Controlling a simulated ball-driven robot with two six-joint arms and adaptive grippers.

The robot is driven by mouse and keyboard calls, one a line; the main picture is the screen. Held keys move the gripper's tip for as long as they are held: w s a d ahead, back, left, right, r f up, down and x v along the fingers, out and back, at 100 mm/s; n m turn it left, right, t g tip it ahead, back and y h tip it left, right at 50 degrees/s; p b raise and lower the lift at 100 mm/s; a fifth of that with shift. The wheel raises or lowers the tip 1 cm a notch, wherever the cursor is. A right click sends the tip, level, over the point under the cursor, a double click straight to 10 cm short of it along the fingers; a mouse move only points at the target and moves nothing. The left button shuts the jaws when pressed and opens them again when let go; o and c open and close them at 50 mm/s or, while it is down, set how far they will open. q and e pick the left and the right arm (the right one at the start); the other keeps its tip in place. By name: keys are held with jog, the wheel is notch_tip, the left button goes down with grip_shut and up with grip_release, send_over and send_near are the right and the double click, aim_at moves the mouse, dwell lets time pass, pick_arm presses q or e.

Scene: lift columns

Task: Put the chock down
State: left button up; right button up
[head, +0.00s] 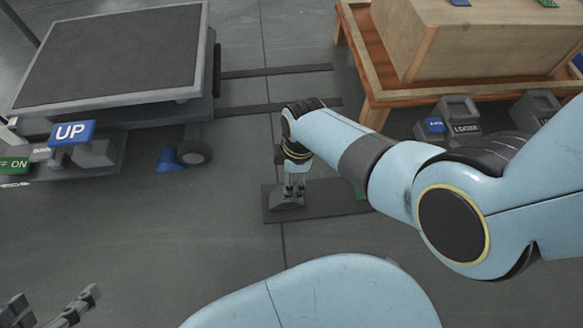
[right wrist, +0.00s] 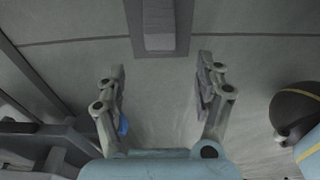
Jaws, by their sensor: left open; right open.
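A blue wedge-shaped chock (head: 170,160) rests on the floor beside the small wheel of the lift cart at the left. A bit of blue (right wrist: 122,125) shows behind the left finger in the right wrist view. My right gripper (head: 293,186) is open and empty, pointing down over a grey block (head: 287,203) on a dark floor plate (head: 325,206). In the right wrist view the fingers (right wrist: 160,88) are spread, and the grey block (right wrist: 159,25) lies beyond their tips. My left gripper (head: 52,310) is open and empty at the bottom left, partly cut off.
The lift cart (head: 112,50) stands at upper left, with a blue UP pedal (head: 72,132) and a green switch (head: 14,165). A wooden table (head: 382,97) with a large box stands at upper right, grey pedals (head: 462,115) before it. Floor left of the plate is clear.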

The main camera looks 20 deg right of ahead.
pick_arm(q)
jog(key=shift+s+r+g+p, duration=0.2)
jog(key=shift+r+g+p, duration=0.1)
jog(key=shift+r+g, duration=0.3)
pick_arm(e)
jog(key=shift+d+r, duration=0.1)
jog(key=shift+r, duration=0.5)
pick_arm(q)
jog(key=shift+r, duration=0.1)
pick_arm(e)
jog(key=s+d+r+m+t+h, duration=0.1)
jog(key=s+d+r+m+t, duration=0.1)
jog(key=s+d+r+m, duration=0.6)
jog(key=s+d+r+m+t, duration=0.1)
jog(key=s+d+r+m, duration=0.1)
jog(key=r, duration=0.6)
jog(key=s+d+r+m+t, duration=0.1)
jog(key=s+r+m+t, duration=0.1)
jog(key=s+r, duration=0.4)
notch_tip(320, 180, up, 2)
jog(key=shift+s+d+r+m+t, duration=0.1)
jog(key=shift+s+d+m+t, duration=0.25)
jog(key=shift+m, duration=0.55)
pick_arm(q)
jog(key=shift+w, duration=0.1)
